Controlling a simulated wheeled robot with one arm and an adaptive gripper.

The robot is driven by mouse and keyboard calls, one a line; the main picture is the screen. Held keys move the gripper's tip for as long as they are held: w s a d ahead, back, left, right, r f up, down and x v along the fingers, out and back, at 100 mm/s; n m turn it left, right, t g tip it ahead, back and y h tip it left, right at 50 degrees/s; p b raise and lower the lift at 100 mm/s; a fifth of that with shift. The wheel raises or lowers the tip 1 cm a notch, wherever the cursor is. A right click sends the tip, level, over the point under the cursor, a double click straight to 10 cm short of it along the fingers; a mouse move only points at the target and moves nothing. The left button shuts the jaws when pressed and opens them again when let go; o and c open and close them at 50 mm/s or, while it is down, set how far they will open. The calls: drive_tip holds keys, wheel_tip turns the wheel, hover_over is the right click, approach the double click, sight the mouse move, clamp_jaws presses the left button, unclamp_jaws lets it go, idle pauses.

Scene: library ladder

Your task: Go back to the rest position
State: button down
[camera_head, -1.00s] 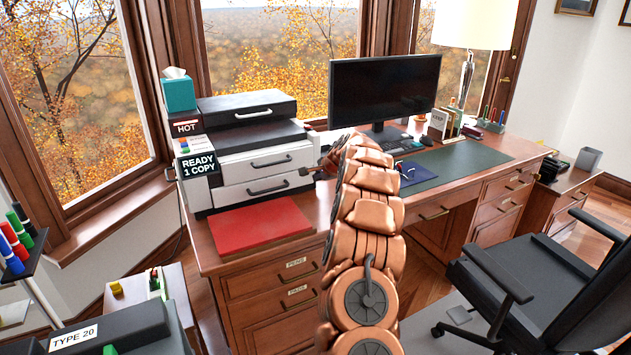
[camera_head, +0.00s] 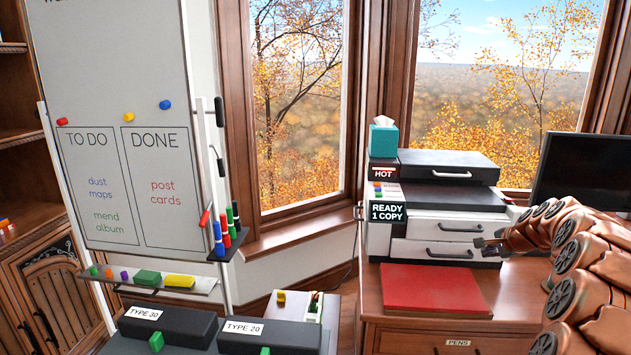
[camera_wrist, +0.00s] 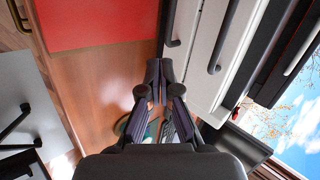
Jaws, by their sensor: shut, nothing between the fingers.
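My gripper (camera_head: 483,244) is at the end of my copper-coloured arm, at the right of the head view, in front of the white printer drawers and above the desk. The wrist view shows its two dark fingers (camera_wrist: 159,88) close together with nothing held between them. The printer (camera_head: 446,205) has black handles and a READY 1 COPY sign. In the head view the gripper is small and partly blends with the dark lower drawer edge; I cannot tell whether it touches the drawer.
A red mat (camera_head: 433,290) lies on the desk (camera_head: 375,322) left of the gripper. A monitor (camera_head: 590,175) stands behind the arm. A whiteboard (camera_head: 118,140) with a marker holder (camera_head: 228,243) stands at the left, near two dark boxes (camera_head: 165,325). The wrist view shows bare desk beside the fingers.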

drive_tip(key=s+a+r+n+g+y+p, duration=0.1)
drive_tip(key=s+a+r+n, duration=0.15)
drive_tip(key=a, duration=0.35)
drive_tip(key=s+a+r+n+g+y, duration=0.1)
drive_tip(key=s+a, duration=0.2)
drive_tip(key=a, duration=0.4)
drive_tip(key=s+a+r+n+g+y+p, duration=0.1)
drive_tip(key=s+a+r+n, duration=0.1)
drive_tip(key=a, duration=0.4)
drive_tip(key=s+a+r+n+g, duration=0.15)
drive_tip(key=s+a+n, duration=0.25)
drive_tip(key=s+a, duration=0.65)
drive_tip(key=s+a+f+n+g+h+p, duration=0.1)
drive_tip(key=s+a+n+g+p, duration=0.1)
drive_tip(key=s, duration=1.5)
drive_tip(key=s+a+f+n+g+h+p, duration=0.1)
drive_tip(key=s+n+g, duration=0.3)
drive_tip(key=s, duration=1.4)
drive_tip(key=shift+s+a+f+n+h+p, duration=0.3)
drive_tip(key=shift+a+n+h, duration=0.2)
drive_tip(key=shift+a+n, duration=0.35)
